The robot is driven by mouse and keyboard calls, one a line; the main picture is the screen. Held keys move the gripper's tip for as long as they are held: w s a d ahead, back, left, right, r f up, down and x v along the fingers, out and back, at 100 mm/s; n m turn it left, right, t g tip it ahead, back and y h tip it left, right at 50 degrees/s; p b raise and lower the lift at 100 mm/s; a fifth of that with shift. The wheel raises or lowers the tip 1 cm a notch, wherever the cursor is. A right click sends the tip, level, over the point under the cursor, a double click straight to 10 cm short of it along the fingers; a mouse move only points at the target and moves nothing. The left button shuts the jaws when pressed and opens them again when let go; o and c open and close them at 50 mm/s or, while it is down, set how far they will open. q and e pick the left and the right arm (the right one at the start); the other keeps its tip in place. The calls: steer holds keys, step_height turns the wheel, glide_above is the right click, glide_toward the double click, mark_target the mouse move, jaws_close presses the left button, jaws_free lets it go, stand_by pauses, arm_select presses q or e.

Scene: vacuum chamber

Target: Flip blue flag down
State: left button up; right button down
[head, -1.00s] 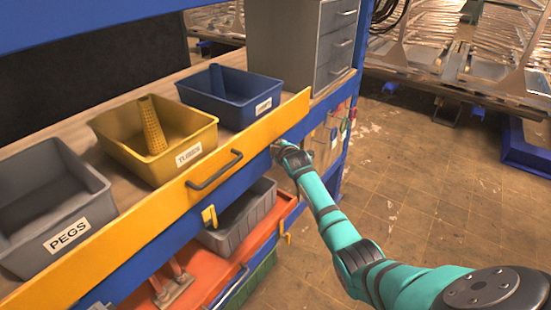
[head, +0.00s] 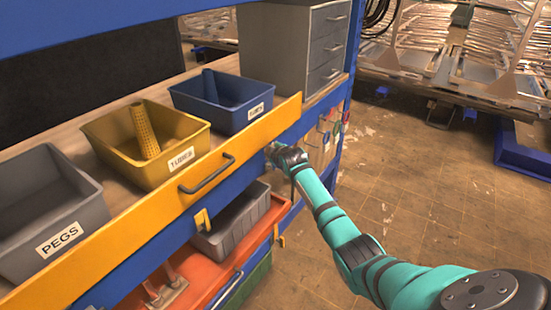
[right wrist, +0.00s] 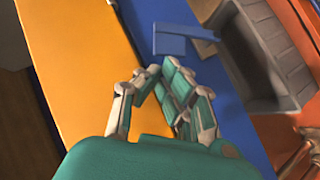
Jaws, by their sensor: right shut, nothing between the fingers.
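The blue flag (right wrist: 169,45) shows in the right wrist view as a small flat plate with a bar standing out over the blue rail, just beyond my fingertips. It looks apart from them. In the head view my right gripper (head: 271,151) is at the blue rail (head: 240,172) below the yellow front board and I cannot make the flag out there. My right gripper (right wrist: 156,72) is shut with its fingertips together and empty, over the edge between the yellow board and the rail. My left gripper is not in view.
The yellow board (head: 130,228) has a dark handle (head: 208,175). Yellow hooks (head: 203,220) hang below it. Grey, yellow and blue bins stand on the bench behind it. A grey bin (head: 232,222) sits on an orange shelf underneath.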

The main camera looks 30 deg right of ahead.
steer(key=v, duration=1)
steer(key=shift+s+r, duration=0.2)
steer(key=shift+s, duration=0.05)
